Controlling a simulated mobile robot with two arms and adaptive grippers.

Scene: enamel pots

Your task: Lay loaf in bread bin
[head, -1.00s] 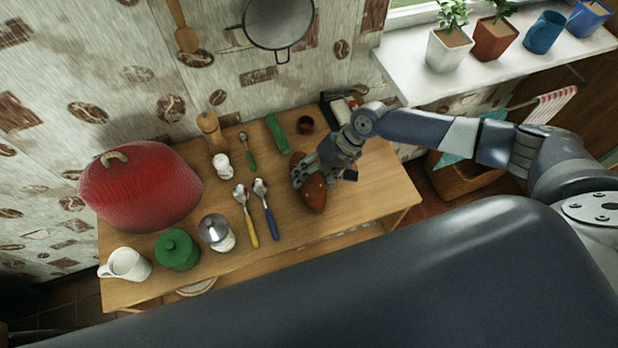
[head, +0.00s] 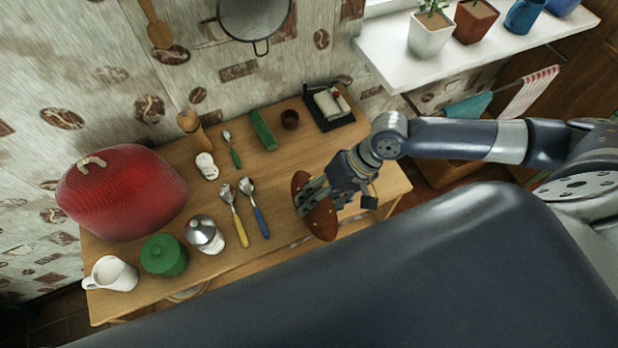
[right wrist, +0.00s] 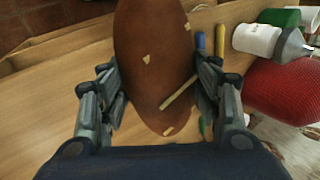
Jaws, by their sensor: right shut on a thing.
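The loaf (head: 322,222) is brown and oval with pale marks on its crust. My right gripper (head: 312,197) is shut on it across its middle and appears to hold it above the right front part of the wooden table. In the right wrist view the loaf (right wrist: 155,65) stands lengthwise between the two fingers (right wrist: 160,92). A large red ribbed dome with a beige handle (head: 125,195) stands at the table's left end. My left gripper is not in view.
On the table (head: 280,165) stand a white mug (head: 112,273), a green canister (head: 164,256), a metal-topped shaker (head: 204,235), two spoons (head: 240,210), a green block (head: 263,130) and a black tray (head: 330,108). A windowsill with pots (head: 400,58) juts out at upper right.

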